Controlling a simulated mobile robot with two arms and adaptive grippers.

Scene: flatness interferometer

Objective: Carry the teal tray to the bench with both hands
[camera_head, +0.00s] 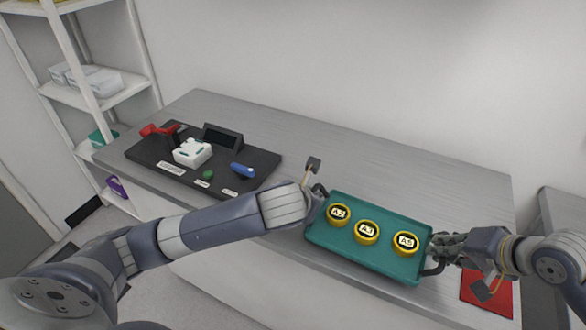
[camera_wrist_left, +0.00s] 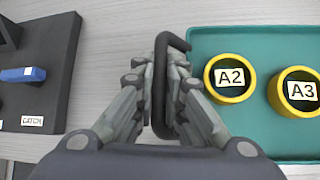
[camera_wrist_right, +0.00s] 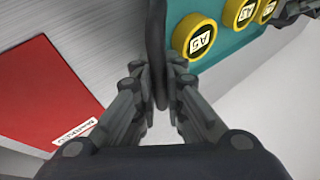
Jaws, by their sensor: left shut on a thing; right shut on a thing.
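The teal tray (camera_head: 345,251) is at the front right of the bench (camera_head: 412,165), and part of it appears to overhang the front edge. It carries three yellow round pieces labelled A2 (camera_head: 338,212), A3 (camera_head: 366,232) and A5 (camera_head: 405,243). My left gripper (camera_wrist_left: 162,88) is shut on the tray's dark left handle (camera_wrist_left: 160,60). My right gripper (camera_wrist_right: 158,82) is shut on the tray's right handle (camera_wrist_right: 155,35). I cannot tell whether the tray touches the bench top.
A dark instrument base (camera_head: 145,157) with a white block (camera_head: 192,151), a blue lever (camera_head: 242,170) and a red part (camera_head: 160,130) stands on the bench's left. A red labelled mat (camera_wrist_right: 45,95) lies right of the tray. Bench behind the tray is clear. Shelves (camera_head: 110,90) stand at left.

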